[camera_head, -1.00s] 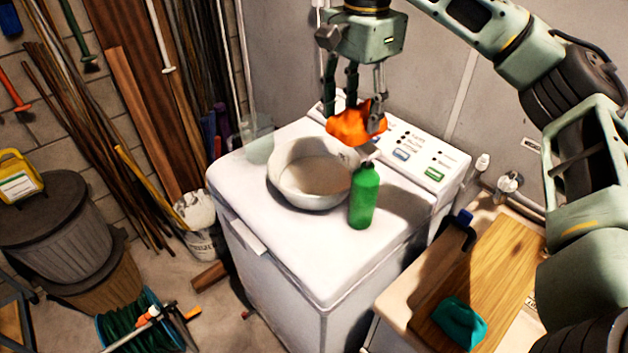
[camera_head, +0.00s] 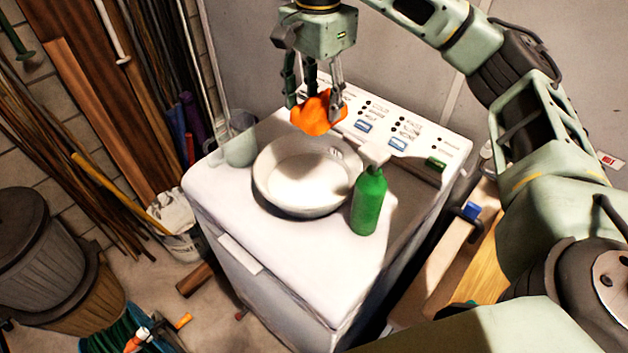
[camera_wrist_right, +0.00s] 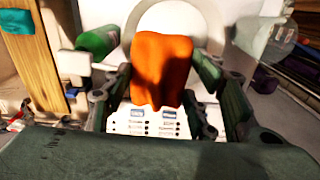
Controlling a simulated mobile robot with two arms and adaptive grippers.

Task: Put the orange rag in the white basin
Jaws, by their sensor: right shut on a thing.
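The orange rag (camera_head: 318,112) hangs bunched in my right gripper (camera_head: 316,100), which is shut on it. The rag is in the air over the back rim of the white basin (camera_head: 268,188), as the head view shows it. The basin stands upright on top of the white washing machine and looks empty. In the right wrist view the rag (camera_wrist_right: 162,68) hangs between the fingers (camera_wrist_right: 165,95), with part of the white basin (camera_wrist_right: 190,18) behind it. My left gripper is not in view.
A green bottle (camera_head: 369,203) stands just right of the basin on the washing machine (camera_head: 340,262). A translucent container (camera_head: 240,150) is at its back left. The control panel (camera_head: 400,125) runs along the back. A wooden board (camera_head: 482,270) lies to the right.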

